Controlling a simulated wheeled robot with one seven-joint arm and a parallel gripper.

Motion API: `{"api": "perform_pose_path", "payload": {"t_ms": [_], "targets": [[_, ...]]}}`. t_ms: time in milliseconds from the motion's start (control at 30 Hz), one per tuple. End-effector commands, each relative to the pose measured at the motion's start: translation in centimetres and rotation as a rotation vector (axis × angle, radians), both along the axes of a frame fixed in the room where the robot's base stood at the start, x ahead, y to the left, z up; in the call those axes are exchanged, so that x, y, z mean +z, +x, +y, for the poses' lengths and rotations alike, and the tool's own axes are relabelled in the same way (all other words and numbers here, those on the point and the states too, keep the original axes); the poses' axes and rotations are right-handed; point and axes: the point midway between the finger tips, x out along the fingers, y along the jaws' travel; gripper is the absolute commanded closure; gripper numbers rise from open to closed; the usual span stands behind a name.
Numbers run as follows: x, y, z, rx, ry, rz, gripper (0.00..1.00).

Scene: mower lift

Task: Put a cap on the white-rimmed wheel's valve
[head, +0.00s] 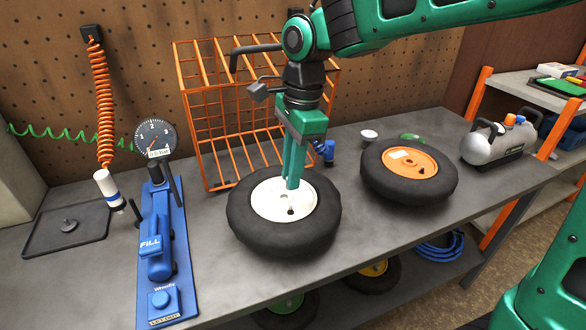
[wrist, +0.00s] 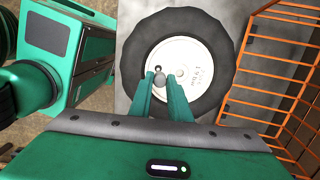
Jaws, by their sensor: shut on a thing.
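The white-rimmed wheel (head: 241,222) lies flat on the grey bench, and its white rim fills the middle of the wrist view (wrist: 200,52). Its dark valve (head: 291,211) stands up from the near part of the rim; it also shows just beyond my fingertips in the wrist view (wrist: 155,58). My gripper (head: 292,186) points down over the rim, behind the valve in the head view. Its green fingers (wrist: 161,75) are shut on a small grey thing (wrist: 160,80), likely a cap. The fingers hide most of it, and its height above the rim is unclear.
A blue fill stand (head: 160,240) with a gauge (head: 155,138) is left of the wheel. An orange wire cage (head: 212,125) stands close behind. An orange-rimmed wheel (head: 409,176), small white dish (head: 369,136) and compressor (head: 492,146) are to the right. A dark tray (head: 45,240) lies far left.

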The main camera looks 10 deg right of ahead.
Motion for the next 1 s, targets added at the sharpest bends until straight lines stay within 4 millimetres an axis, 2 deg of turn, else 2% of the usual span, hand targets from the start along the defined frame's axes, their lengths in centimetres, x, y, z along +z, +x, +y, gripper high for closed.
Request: {"api": "perform_pose_path", "payload": {"t_ms": [167,700,1000], "targets": [[-0.5,0.0,0.2,0.003,0.001,0.001,1.00],[-4.3,-0.1,0.2,0.001,0.000,0.001,1.00],[-4.8,0.0,0.2,0.002,0.000,0.000,1.00]]}}
